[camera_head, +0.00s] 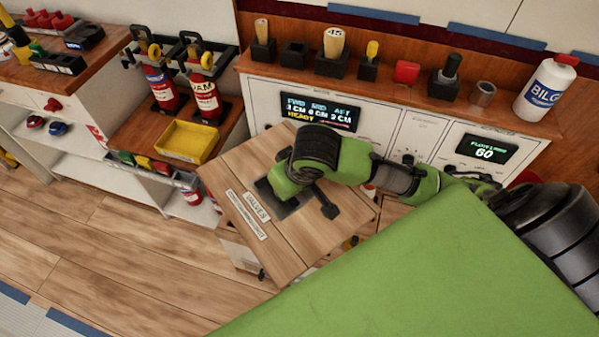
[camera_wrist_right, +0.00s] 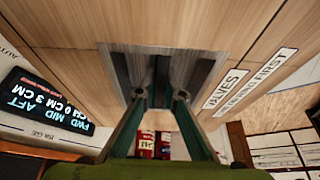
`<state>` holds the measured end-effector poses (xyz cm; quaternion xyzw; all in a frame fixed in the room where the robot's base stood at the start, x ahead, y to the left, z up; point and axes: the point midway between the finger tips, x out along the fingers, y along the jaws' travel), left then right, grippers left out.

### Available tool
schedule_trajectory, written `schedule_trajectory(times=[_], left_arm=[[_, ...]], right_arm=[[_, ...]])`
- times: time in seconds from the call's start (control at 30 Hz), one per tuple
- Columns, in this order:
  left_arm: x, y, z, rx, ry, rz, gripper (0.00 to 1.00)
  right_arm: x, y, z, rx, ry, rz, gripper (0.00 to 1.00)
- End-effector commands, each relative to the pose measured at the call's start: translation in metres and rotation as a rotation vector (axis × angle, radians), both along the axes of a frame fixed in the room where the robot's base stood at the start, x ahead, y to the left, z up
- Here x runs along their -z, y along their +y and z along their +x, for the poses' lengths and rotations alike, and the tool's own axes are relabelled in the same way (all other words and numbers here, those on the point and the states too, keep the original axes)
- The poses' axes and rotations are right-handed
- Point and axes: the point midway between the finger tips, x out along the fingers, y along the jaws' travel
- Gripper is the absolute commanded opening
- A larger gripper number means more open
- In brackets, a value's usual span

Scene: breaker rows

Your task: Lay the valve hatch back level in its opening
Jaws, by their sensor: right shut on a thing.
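The valve hatch (camera_head: 250,175) is a wooden panel with a "VALVES" label and a dark grey recessed plate. It sits tilted in the middle of the head view, above the floor. My right arm comes in from the right, and its gripper (camera_head: 285,200) is over the plate, mostly hidden by my own wrist. In the right wrist view the two fingers of the right gripper (camera_wrist_right: 160,90) reach into the grey recess (camera_wrist_right: 160,60) of the hatch and are shut on its grip. The opening is hidden from view beneath the hatch and my arm. My left gripper is not in view.
A wooden counter with a display (camera_head: 318,110), a white "BILG" bottle (camera_head: 545,88) and several small holders stands behind. A yellow tray (camera_head: 188,141) and red extinguishers (camera_head: 205,98) stand at the left. The plank floor (camera_head: 120,240) at the lower left is clear.

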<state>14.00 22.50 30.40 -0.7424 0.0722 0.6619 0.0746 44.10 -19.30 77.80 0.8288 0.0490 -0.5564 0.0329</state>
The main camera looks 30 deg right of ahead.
Motion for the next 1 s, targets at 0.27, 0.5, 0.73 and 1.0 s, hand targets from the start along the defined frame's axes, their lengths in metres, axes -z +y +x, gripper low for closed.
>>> schedule_trajectory(times=[0.27,0.5,0.73,1.0], left_arm=[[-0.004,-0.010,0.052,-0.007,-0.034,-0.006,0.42],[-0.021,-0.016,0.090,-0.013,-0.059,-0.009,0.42],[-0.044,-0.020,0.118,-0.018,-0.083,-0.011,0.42],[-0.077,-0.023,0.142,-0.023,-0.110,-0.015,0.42]], right_arm=[[0.048,-0.007,0.020,-0.121,-0.007,0.000,0.00],[0.084,-0.014,0.036,-0.219,-0.007,0.001,0.00],[0.117,-0.022,0.051,-0.305,-0.008,0.000,0.00],[0.153,-0.033,0.070,-0.398,-0.008,0.001,0.00]])
